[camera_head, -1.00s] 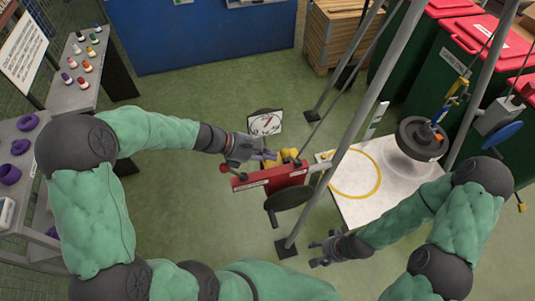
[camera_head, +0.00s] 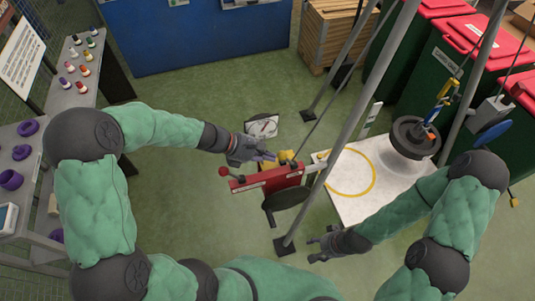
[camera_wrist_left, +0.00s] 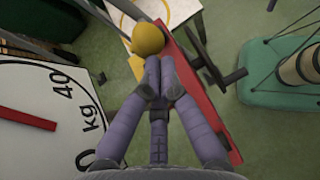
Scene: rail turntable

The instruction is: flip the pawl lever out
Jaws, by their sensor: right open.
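The red winch body (camera_head: 268,180) stands at the centre of the head view, with a dark round part below it. A yellow part (camera_head: 284,157) sits at its top back edge; I cannot make out the pawl lever's shape there. In the left wrist view a yellow ball knob (camera_wrist_left: 148,38) lies just beyond the fingertips of my left gripper (camera_wrist_left: 158,78). Its purple fingers are drawn together, with nothing visible between them. I cannot tell whether they touch the knob. In the head view my left gripper (camera_head: 262,155) is above the winch's left side. My right gripper (camera_head: 314,248) is open and empty, low right of the winch.
Slanted grey poles (camera_head: 345,130) rise beside the winch. A white board with a yellow ring (camera_head: 378,200) lies right, under a hanging dark weight (camera_head: 413,137). A dial scale (camera_head: 262,127) is behind my left gripper. Green floor (camera_head: 190,215) is clear to the left.

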